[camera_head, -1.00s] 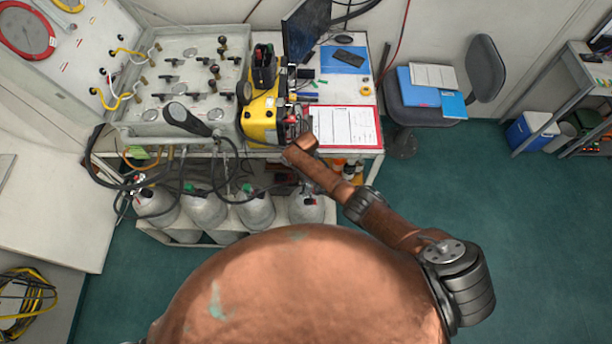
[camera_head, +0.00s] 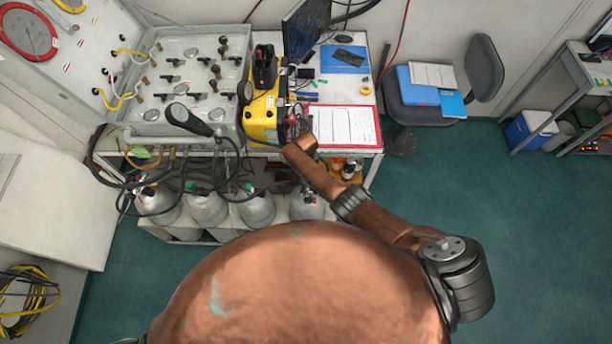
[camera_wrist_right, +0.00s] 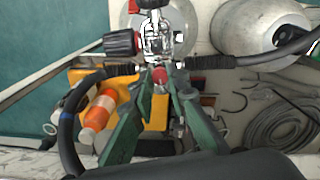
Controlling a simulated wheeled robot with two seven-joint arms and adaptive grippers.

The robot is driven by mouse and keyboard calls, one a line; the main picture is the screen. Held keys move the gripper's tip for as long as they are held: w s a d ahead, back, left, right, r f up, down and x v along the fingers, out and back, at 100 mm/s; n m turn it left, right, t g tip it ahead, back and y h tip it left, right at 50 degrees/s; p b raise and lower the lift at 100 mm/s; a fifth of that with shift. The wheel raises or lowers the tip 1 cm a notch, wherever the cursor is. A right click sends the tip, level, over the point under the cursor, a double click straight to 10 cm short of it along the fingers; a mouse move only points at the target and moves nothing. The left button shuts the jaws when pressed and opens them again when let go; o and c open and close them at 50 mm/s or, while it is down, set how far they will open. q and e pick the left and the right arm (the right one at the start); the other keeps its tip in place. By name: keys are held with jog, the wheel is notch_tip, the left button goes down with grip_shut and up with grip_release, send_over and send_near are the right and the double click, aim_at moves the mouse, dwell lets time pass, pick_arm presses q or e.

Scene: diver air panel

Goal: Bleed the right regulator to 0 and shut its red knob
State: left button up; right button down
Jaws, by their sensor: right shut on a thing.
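The right regulator (camera_wrist_right: 158,38), a bright metal body on a cylinder valve, shows at the top of the right wrist view. A black knob with a red ring (camera_wrist_right: 122,43) sticks out on its left. A small red knob (camera_wrist_right: 159,75) sits below it, between the green fingertips of my right gripper (camera_wrist_right: 160,84). The gripper is shut on this red knob. No gauge reading is legible. In the head view, my right wrist hides much of the regulator. My left gripper is in neither view.
Several grey cylinders (camera_head: 256,210) stand on the rack under the bench. The control panel (camera_head: 190,85) and a yellow case (camera_head: 262,115) are above. Black hoses (camera_wrist_right: 225,62) cross beside the fingers. An orange bottle (camera_wrist_right: 100,110) is in a yellow tray (camera_wrist_right: 125,78). Green floor (camera_head: 450,190) is clear at right.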

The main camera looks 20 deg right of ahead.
dwell(0.4)
jog(key=c, duration=1.9)
grip_release()
jog(key=shift+r, duration=6.05)
